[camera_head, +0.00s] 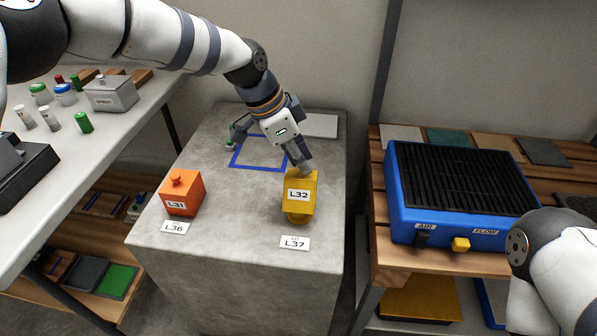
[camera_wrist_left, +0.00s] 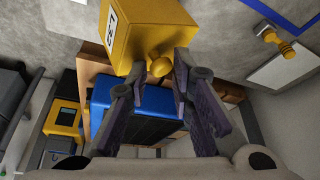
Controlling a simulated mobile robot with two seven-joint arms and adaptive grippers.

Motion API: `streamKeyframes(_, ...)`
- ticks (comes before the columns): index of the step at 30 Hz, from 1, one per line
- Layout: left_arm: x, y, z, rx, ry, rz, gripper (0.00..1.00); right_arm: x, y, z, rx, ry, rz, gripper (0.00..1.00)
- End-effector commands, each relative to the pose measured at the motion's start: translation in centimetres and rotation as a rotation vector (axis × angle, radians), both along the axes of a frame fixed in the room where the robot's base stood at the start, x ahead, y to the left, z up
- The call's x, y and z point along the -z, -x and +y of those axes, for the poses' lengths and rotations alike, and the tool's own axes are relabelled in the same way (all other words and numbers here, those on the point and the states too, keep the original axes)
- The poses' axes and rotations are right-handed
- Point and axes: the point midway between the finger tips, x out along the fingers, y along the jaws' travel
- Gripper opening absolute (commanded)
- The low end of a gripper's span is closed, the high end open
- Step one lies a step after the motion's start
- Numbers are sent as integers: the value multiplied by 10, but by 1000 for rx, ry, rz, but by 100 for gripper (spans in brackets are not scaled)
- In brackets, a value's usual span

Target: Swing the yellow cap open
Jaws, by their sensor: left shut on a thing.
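The yellow box labelled L32 (camera_head: 299,207) stands on the grey stone block, its label facing the head camera. Its yellow body (camera_wrist_left: 150,28) fills the top of the left wrist view, with a small round yellow knob (camera_wrist_left: 160,67) sticking out. My left gripper (camera_head: 303,168) comes down at the box's far upper edge. In the left wrist view its fingertips (camera_wrist_left: 160,74) are on either side of the knob, shut on it. The seam between cap and body cannot be made out. The right gripper is outside the view; only part of my right arm shows at lower right.
An orange box labelled L31 (camera_head: 182,194) stands to the left on the same block (camera_head: 235,232). A blue outlined square (camera_head: 236,166) lies behind. A blue dryer unit (camera_head: 400,205) sits on the wooden bench at right.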

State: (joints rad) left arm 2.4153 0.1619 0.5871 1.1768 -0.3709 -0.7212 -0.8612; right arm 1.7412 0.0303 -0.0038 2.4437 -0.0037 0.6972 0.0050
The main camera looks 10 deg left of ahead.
Motion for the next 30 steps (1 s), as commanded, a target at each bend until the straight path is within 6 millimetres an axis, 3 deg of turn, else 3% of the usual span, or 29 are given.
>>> streamKeyframes(1,8,-5,2,-4,-3,0,0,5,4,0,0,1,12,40)
streamKeyframes(12,9,-21,3,-2,-8,6,0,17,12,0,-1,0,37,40)
streamKeyframes(28,10,-22,4,2,-13,10,0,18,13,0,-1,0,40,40)
streamKeyframes(29,10,-22,4,2,-13,10,26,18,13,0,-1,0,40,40)
streamKeyframes(30,11,-22,4,2,-13,11,35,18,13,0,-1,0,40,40)
